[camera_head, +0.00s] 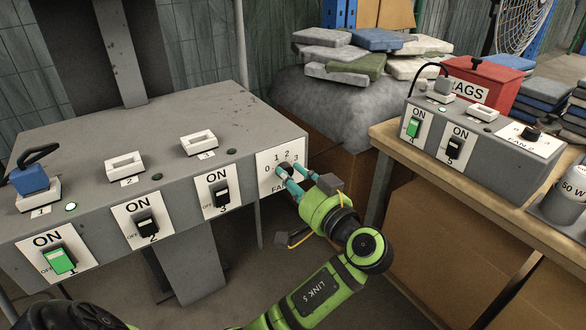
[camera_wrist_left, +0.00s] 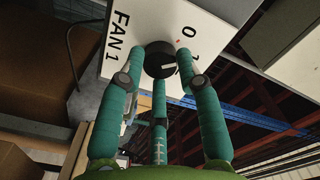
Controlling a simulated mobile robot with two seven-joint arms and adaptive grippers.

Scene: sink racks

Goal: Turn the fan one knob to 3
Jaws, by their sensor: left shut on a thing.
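The fan one knob (camera_wrist_left: 158,55) is black and round, on a white plate (camera_head: 277,160) at the right end of the large grey box's front. The plate is numbered 0 to 3. My left gripper (camera_head: 285,176) has its teal fingers closed around the knob; in the left wrist view the fingers (camera_wrist_left: 163,72) touch its sides. A pale mark on the knob points right in that view, past the 0. A finger covers part of the numbers, so I cannot tell the exact setting. My right gripper is not in view.
The large box has three switches; switch 1 (camera_head: 59,261) is lit green, switches 2 (camera_head: 147,226) and 3 (camera_head: 221,193) are black. A blue plug (camera_head: 31,179) sits in socket 1. A second grey box (camera_head: 476,140) with a fan 2 knob (camera_head: 532,133) stands on the right table.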

